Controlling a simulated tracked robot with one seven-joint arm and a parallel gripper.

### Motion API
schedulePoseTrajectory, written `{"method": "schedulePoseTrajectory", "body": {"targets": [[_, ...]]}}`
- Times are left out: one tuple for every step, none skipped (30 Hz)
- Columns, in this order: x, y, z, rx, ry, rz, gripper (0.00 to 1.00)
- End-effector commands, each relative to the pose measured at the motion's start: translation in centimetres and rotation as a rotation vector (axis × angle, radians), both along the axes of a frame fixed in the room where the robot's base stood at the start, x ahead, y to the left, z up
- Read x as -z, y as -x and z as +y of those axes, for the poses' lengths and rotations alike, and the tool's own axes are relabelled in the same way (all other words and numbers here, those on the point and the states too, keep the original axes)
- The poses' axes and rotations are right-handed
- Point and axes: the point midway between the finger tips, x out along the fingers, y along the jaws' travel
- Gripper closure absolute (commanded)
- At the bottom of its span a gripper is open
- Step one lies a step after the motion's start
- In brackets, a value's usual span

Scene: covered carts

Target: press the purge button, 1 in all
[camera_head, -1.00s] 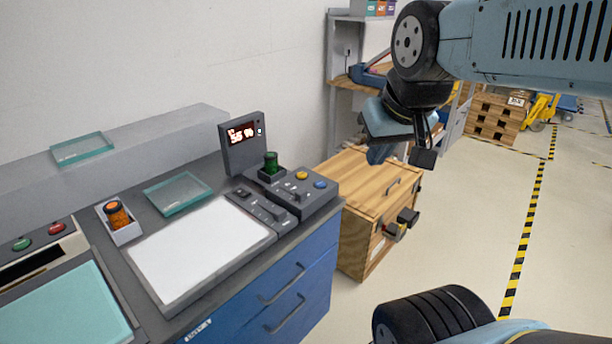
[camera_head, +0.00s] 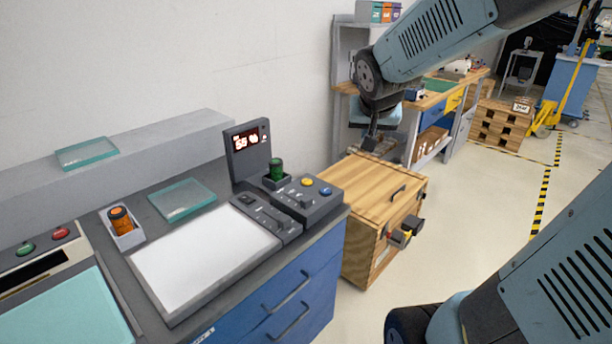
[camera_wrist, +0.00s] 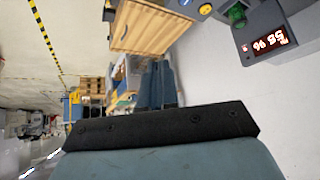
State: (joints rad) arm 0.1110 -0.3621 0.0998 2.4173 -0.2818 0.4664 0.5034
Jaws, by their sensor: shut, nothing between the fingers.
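A grey control panel (camera_head: 268,205) on the counter carries a yellow button (camera_head: 307,181), a blue button (camera_head: 326,191), small switches and a green capped part (camera_head: 277,171). Further left, a second panel has a green button (camera_head: 26,249) and a red button (camera_head: 60,233). No label is readable, so I cannot tell which is the purge button. My gripper (camera_head: 371,140) is high behind the wooden crate, right of the panel and apart from it. In the wrist view its fingers (camera_wrist: 158,72) are shut and empty; the yellow button (camera_wrist: 205,9) and green part (camera_wrist: 237,16) show at the top right.
A lit display (camera_head: 250,140) stands up behind the panel. A wooden crate (camera_head: 375,192) stands right of the counter. Open floor lies further right.

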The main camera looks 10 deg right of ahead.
Motion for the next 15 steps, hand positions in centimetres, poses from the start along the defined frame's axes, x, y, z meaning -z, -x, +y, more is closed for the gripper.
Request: {"method": "schedulePoseTrajectory", "body": {"targets": [[0.9,-1.7,-0.2,0.015,-0.011,-0.009,1.00],[1.3,-2.6,-0.3,0.023,-0.018,-0.019,1.00],[1.9,-3.9,-0.3,0.033,-0.029,-0.033,1.00],[2.3,-4.8,-0.3,0.039,-0.040,-0.044,1.00],[2.7,-5.7,-0.3,0.046,-0.051,-0.053,1.00],[3.4,-6.9,-0.3,0.053,-0.067,-0.066,1.00],[4.0,-7.7,-0.3,0.057,-0.081,-0.075,1.00],[4.5,-8.6,-0.2,0.061,-0.095,-0.083,1.00],[5.3,-9.7,-0.1,0.066,-0.117,-0.094,1.00],[5.8,-10.5,-0.1,0.070,-0.134,-0.103,1.00],[6.4,-11.3,0.1,0.072,-0.151,-0.110,1.00],[7.3,-12.3,0.3,0.075,-0.178,-0.118,1.00],[8.0,-13.1,0.4,0.077,-0.199,-0.123,1.00],[8.7,-13.8,0.5,0.080,-0.221,-0.128,1.00],[9.6,-14.7,0.8,0.081,-0.251,-0.134,1.00]]}}
